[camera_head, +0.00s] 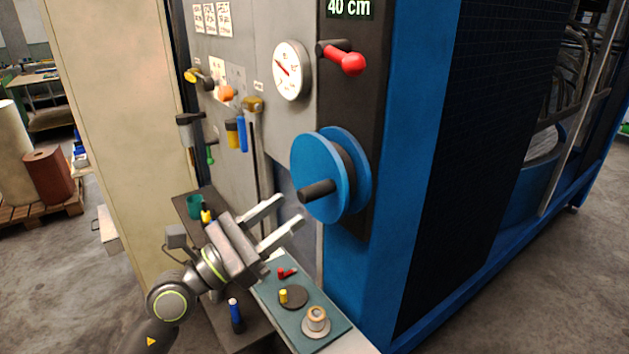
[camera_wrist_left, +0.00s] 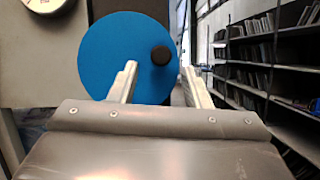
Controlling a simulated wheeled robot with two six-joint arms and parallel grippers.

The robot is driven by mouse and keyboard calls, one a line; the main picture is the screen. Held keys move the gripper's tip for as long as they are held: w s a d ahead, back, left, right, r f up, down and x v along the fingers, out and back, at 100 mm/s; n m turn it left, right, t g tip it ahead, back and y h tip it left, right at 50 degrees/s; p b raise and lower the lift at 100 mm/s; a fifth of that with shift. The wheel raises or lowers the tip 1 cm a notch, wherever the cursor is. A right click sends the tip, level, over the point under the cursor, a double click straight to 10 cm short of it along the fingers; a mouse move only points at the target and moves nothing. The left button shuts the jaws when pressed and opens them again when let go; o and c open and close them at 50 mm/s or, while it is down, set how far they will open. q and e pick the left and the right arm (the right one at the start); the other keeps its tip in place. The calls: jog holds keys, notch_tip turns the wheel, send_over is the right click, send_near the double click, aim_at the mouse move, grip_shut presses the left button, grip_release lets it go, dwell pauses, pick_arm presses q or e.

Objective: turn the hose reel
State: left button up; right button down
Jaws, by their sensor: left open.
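The hose reel (camera_head: 319,176) is a blue two-disc spool with a dark middle, mounted on the front of the machine. A dark cylindrical handle (camera_head: 317,191) sticks out from its near disc. My left gripper (camera_head: 291,212) is open and empty, its two pale fingers pointing toward the reel, just left of and below the handle. In the left wrist view the blue disc (camera_wrist_left: 115,55) fills the middle, and the black handle (camera_wrist_left: 160,55) shows end-on beyond and between the fingertips (camera_wrist_left: 159,68). I see no contact between fingers and handle. My right gripper is not in view.
Above the reel are a red-knobbed lever (camera_head: 347,60) and a round gauge (camera_head: 291,70). Tools hang on the panel to the left, including a blue-handled one (camera_head: 242,135). Below my gripper, a green mat (camera_head: 314,338) holds small parts. Open floor (camera_head: 545,290) lies right.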

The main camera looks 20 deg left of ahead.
aim_at(300, 202)
pick_arm(q)
jog(key=p+x, duration=0.2)
jog(key=x, duration=0.4)
jog(key=shift+r, duration=0.1)
jog(key=shift+w+d+r, duration=0.1)
jog(key=shift+w+d, duration=0.35)
jog(key=shift+c, duration=0.2)
grip_shut()
